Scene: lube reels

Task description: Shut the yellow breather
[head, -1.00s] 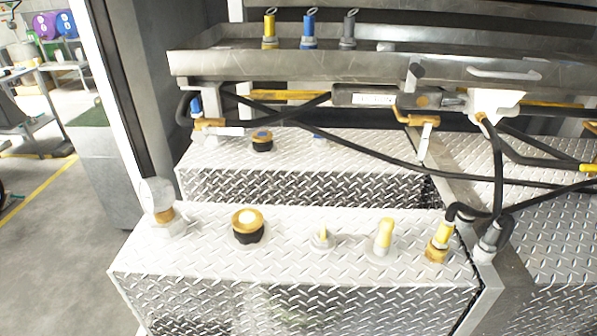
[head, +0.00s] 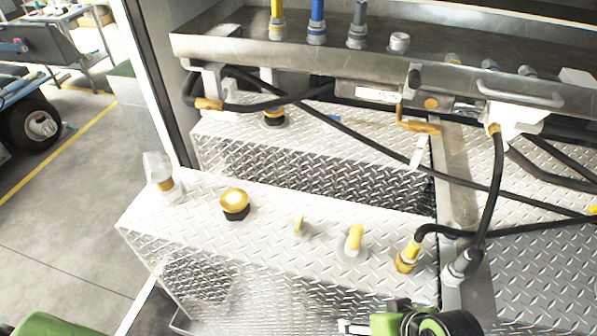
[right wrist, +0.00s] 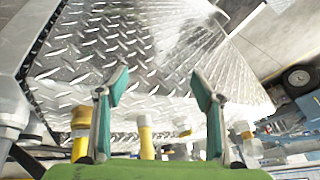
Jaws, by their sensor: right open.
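The diamond-plate tank (head: 270,215) carries several yellow fittings along its top. They are a small yellow lever-like fitting (head: 299,225), a yellow capped post (head: 353,239) and a yellow hose coupling (head: 407,256). I cannot tell for sure which one is the breather. My right gripper (head: 398,322) is at the bottom edge of the head view, in front of the tank and only partly shown. In the right wrist view its two teal fingers (right wrist: 160,88) are apart with nothing held. The yellow post (right wrist: 145,135) shows beyond and between them. My left gripper is not shown.
A clear dome fitting (head: 160,171) and an orange-capped black filler (head: 235,204) stand on the tank's left part. Black hoses (head: 492,185) hang at the right. A metal shelf (head: 330,60) with coloured nozzles spans the back. Open floor (head: 75,225) lies left.

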